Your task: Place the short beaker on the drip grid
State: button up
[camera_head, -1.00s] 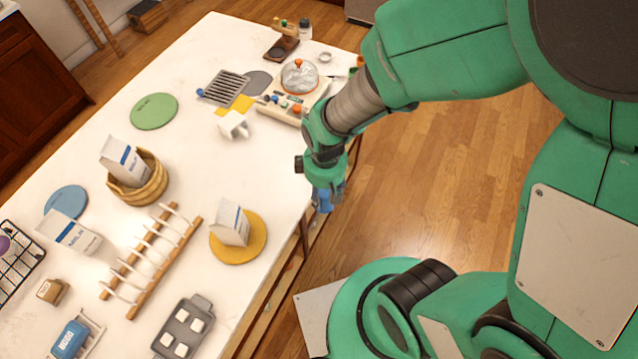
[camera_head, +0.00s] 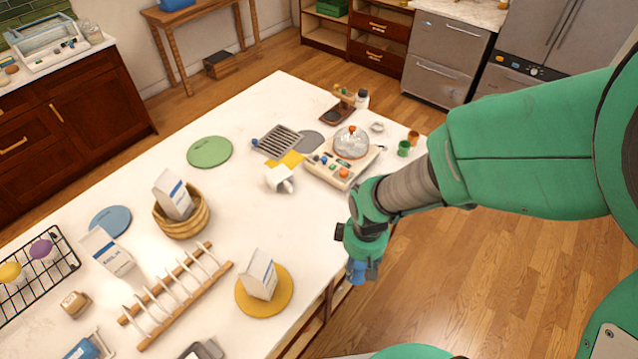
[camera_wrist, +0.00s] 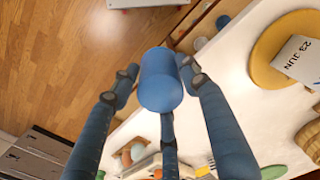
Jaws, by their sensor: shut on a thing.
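The drip grid (camera_head: 278,142), a grey slatted plate with a blue knob at its left, lies on the white table near the far end. My gripper (camera_head: 358,268) is over or just past the table's right edge, nearer to me than the grid. In the wrist view, my gripper's blue fingers (camera_wrist: 158,92) are shut around a blue cylinder (camera_wrist: 161,80), which looks like the short beaker. The arm and fingers hide most of it in the head view. The drip grid's top looks empty.
A box on a yellow disc (camera_head: 268,302) is nearer. The table between the mug and this disc is clear.

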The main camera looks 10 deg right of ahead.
jog(key=shift+w, duration=0.15)
jog(key=w+a+r+m+p, duration=0.1)
jog(key=w+a+r+m, duration=0.1)
jog(key=w, duration=0.5)
jog(key=w+a+r+m+p, duration=0.1)
jog(key=w+r+m, duration=0.1)
jog(key=w, duration=0.4)
jog(key=r+m+p, duration=0.2)
jog(key=m+p, duration=0.3)
jog(key=m, duration=1)
send_over(284, 152)
jog(key=shift+w+a+f, duration=0.1)
jog(key=shift+w, duration=0.1)
jog(key=shift+f, duration=0.1)
jog(key=shift+f+p, duration=0.45)
jog(key=shift+f, duration=2.55)
jog(key=shift+f, duration=1.9)
